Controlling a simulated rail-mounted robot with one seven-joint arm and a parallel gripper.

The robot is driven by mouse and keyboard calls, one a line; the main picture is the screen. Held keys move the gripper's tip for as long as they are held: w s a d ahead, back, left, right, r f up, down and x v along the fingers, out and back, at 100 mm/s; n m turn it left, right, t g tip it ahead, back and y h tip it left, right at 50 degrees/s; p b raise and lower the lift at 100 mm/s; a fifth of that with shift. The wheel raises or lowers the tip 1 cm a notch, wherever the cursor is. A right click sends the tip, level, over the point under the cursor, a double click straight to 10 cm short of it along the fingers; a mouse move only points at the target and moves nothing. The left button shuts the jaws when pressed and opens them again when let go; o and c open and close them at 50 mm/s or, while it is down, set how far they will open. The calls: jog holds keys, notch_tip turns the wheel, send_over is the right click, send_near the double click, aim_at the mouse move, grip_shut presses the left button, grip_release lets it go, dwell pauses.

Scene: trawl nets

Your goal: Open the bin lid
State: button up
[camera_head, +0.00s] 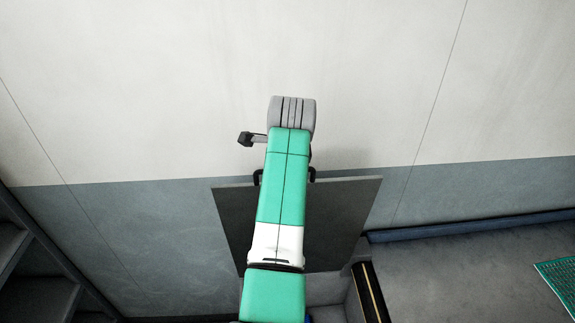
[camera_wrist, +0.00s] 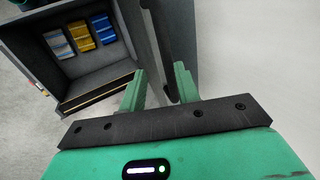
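The bin lid (camera_head: 343,215) is a flat dark grey panel. In the head view it stands raised and tilted against the wall side, partly hidden behind my arm. Parts of a black handle (camera_head: 257,177) show at its upper edge. In the wrist view the lid (camera_wrist: 184,25) stands on edge beside the open bin (camera_wrist: 62,78). My gripper (camera_wrist: 160,69) has its two green fingers apart. The dark handle bar (camera_wrist: 158,45) runs between them, nearer the right finger. I cannot tell whether either finger touches it. My gripper's fingers are hidden in the head view.
White, yellow and blue packets (camera_wrist: 81,37) lie inside the bin. Its rim has a black and orange strip (camera_head: 371,293). Grey shelves (camera_head: 30,255) stand at the left, a plain wall (camera_head: 400,80) behind. A green mat (camera_head: 560,283) lies on the right, with bare floor before it.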

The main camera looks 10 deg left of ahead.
jog(key=v, duration=0.4)
jog(key=shift+s+r+b, duration=0.1)
jog(key=shift+r+b, duration=0.1)
jog(key=shift+b, duration=0.1)
jog(key=shift+d, duration=0.15)
jog(key=s+d+r+n+t+p, duration=0.1)
jog(key=s+d+r+n+t, duration=0.15)
jog(key=r+t, duration=0.2)
jog(key=s+d+r+n+t+h, duration=0.1)
jog(key=d+r+n+t, duration=0.15)
jog(key=r, duration=0.35)
jog(key=s+d+r+n+t+p, duration=0.1)
jog(key=s+r+n+t, duration=0.15)
jog(key=r+t, duration=0.2)
jog(key=s+r+n+t, duration=0.2)
jog(key=s+r, duration=0.3)
jog(key=s, duration=0.3)
jog(key=s+r+n+t+p, duration=0.1)
jog(key=s+r+n+t, duration=0.2)
jog(key=s+r, duration=0.2)
jog(key=s+r+n+t, duration=0.3)
jog(key=s+r, duration=0.2)
jog(key=s, duration=0.7)
jog(key=shift+d, duration=0.2)
jog(key=shift+w+r+t, duration=0.1)
jog(key=shift+r+t, duration=0.05)
jog(key=shift+t, duration=0.1)
